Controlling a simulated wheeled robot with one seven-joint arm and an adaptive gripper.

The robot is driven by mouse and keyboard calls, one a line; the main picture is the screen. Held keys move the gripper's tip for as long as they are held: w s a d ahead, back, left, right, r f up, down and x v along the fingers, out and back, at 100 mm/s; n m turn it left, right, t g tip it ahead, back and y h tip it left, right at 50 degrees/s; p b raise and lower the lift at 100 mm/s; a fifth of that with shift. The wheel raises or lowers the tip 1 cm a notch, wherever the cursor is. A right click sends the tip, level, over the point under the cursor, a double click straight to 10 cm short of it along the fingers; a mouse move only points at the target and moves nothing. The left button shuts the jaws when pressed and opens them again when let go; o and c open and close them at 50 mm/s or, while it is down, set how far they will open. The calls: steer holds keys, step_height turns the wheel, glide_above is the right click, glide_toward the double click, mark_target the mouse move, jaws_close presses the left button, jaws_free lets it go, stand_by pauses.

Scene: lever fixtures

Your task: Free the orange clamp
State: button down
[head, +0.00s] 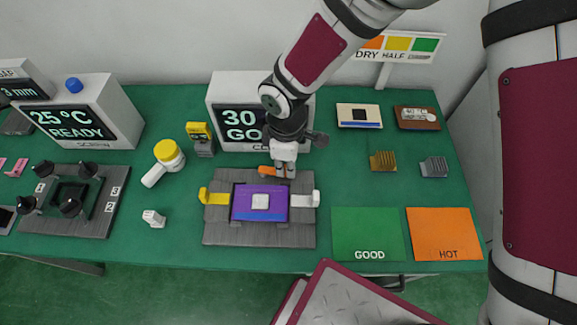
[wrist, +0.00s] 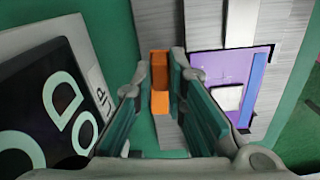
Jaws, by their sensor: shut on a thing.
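The orange clamp (head: 266,171) is at the back edge of the grey fixture (head: 222,238), and part of it is hidden by my gripper in the head view. My gripper (head: 284,172) points down there and is shut on the clamp. In the wrist view the orange clamp (wrist: 160,84) shows between the two fingers of my gripper (wrist: 163,85). A purple board (head: 243,214) with a pale square chip lies in the fixture. A yellow clamp (head: 214,197) is at its left side and a white clamp (head: 304,201) at its right.
A display box (head: 222,95) reading 30 and GO stands close behind my gripper. A yellow and white tool (head: 165,160) and a small white block (head: 153,218) lie left of the fixture. Green GOOD (head: 367,230) and orange HOT (head: 443,230) mats lie to the right.

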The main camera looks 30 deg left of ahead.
steer(key=shift+w+a+n+b, duration=0.15)
steer(key=shift+w+n+b, duration=0.3)
steer(key=shift+n, duration=0.35)
steer(key=c, duration=1.6)
jaws_free()
step_height(320, 180, up, 12)
